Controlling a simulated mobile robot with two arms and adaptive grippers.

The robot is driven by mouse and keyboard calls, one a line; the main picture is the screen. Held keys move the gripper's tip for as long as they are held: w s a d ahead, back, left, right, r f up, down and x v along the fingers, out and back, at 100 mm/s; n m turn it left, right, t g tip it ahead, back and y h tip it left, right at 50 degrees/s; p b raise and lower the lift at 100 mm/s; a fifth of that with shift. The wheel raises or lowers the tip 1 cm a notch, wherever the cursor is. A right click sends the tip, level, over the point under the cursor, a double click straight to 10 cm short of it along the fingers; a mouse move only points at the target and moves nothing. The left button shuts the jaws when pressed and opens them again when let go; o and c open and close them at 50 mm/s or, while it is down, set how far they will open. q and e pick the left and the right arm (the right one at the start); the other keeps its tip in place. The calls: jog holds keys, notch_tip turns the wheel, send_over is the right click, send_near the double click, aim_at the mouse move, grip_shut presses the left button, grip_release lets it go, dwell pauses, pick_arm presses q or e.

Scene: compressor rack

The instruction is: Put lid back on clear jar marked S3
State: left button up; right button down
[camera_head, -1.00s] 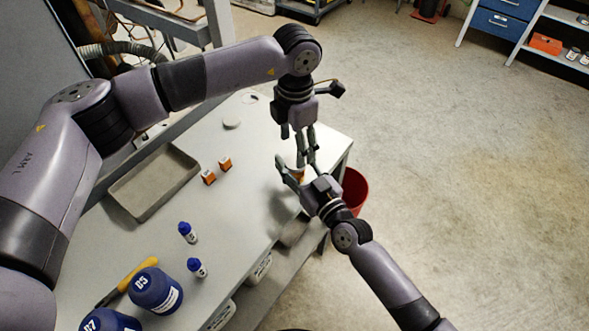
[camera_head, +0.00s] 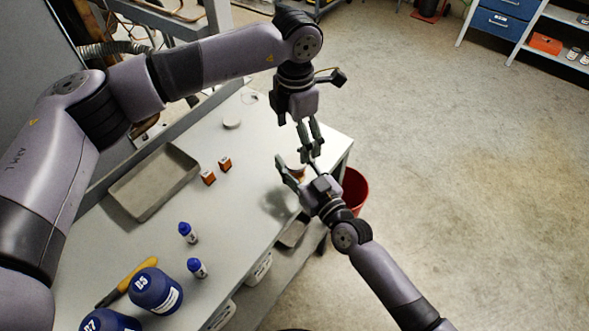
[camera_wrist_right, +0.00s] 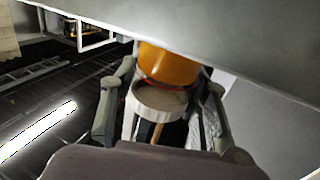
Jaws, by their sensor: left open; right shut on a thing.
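My right gripper (camera_head: 298,176) is shut on a clear jar with orange contents at the table's right edge. In the head view the jar (camera_head: 299,171) is mostly hidden by the fingers. In the right wrist view the orange jar (camera_wrist_right: 167,66) shows between the fingers (camera_wrist_right: 158,112). A pale round piece (camera_wrist_right: 158,97) sits against its near end; I cannot tell whether it is the lid or the jar's base. No S3 mark is readable. My left gripper (camera_head: 311,155) is open, its fingertips pointing down just above the jar and right gripper.
A flat pale disc (camera_head: 232,124) lies at the table's back. A grey tray (camera_head: 151,182), two small orange boxes (camera_head: 216,171), blue-capped bottles (camera_head: 191,236), blue jars (camera_head: 156,291) and a yellow-handled tool (camera_head: 137,273) occupy the left and front. A red bucket (camera_head: 354,190) stands beyond the right edge.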

pick_arm(q)
notch_tip(320, 180, up, 10)
jog(key=shift+f, duration=0.2)
pick_arm(e)
jog(key=c, duration=0.8)
grip_release()
jog(key=shift+c, duration=0.2)
jog(key=v, duration=1.2)
pick_arm(q)
jog(key=shift+s+f, duration=0.1)
pick_arm(e)
jog(key=shift+s+d, duration=0.1)
